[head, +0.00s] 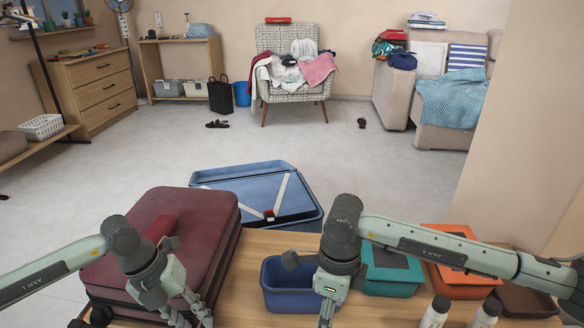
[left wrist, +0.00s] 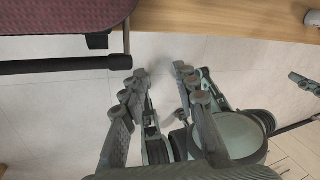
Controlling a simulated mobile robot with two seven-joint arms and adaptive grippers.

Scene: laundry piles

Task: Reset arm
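My left gripper (head: 190,318) hangs in front of the dark red suitcase (head: 165,230), near the bottom edge of the head view. In the left wrist view its two fingers (left wrist: 160,72) are apart, with only floor between them; it is open and empty. The suitcase's edge and a dark bar show beside it there. My right gripper (head: 326,312) points down at the bottom of the head view, in front of the blue bin (head: 287,298). Its fingertips are cut off by the frame edge, so I cannot tell whether it is open.
A wooden table (head: 250,250) holds the suitcase, a teal bin (head: 390,282), an orange bin (head: 452,234) and bottles (head: 436,312). Beyond it an open blue suitcase (head: 245,185) lies on the floor. A clothes-covered armchair (head: 291,92) and sofa (head: 447,137) stand behind; mid-floor is mostly clear.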

